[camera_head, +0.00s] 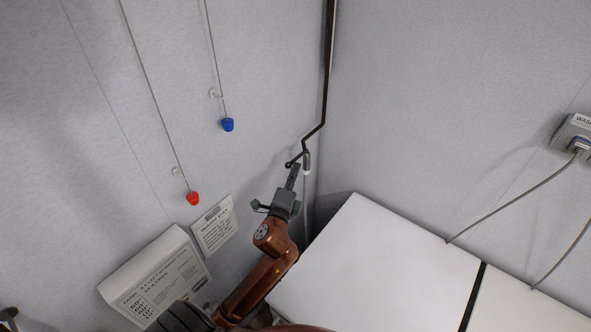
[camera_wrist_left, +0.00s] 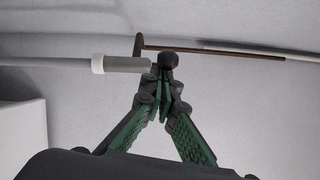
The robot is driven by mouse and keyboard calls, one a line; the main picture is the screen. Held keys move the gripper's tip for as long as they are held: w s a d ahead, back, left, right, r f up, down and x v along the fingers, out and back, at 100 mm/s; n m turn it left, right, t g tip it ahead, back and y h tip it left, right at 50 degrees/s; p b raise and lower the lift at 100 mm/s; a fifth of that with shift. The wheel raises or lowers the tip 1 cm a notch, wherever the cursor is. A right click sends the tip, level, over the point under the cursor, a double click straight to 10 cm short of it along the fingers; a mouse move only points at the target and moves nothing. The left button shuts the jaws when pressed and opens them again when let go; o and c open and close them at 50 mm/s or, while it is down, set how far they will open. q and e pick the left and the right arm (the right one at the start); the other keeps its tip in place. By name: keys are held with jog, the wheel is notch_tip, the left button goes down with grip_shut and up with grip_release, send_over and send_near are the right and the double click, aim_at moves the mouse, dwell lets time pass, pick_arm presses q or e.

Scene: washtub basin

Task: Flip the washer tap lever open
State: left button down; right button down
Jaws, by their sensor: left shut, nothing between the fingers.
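The washer tap (camera_head: 307,160) is a small grey fitting at the lower end of a dark pipe in the wall corner. A short dark lever with a round knob (camera_head: 289,165) sticks out on its left side. My left gripper (camera_head: 293,172) is shut and empty, with its tips right at the tap, just below the lever. In the left wrist view the closed fingertips (camera_wrist_left: 165,78) are at the dark round knob (camera_wrist_left: 168,62), beside the grey pipe with a white collar (camera_wrist_left: 97,64). I cannot tell whether they touch it. My right gripper is not in view.
A white box-shaped appliance (camera_head: 345,262) stands to the right, below the tap. Red (camera_head: 193,198) and blue (camera_head: 228,125) pulls hang on cords on the left wall, above a printed notice (camera_head: 213,228) and a white panel (camera_head: 150,270). A socket (camera_head: 575,135) is on the right wall.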

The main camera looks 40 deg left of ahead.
pick_arm(q)
jog(key=d+b+v, duration=0.1)
jog(key=b+v, duration=0.1)
jog(key=v, duration=0.9)
jog(key=shift+d+f, duration=0.3)
jog(key=shift+w, duration=0.1)
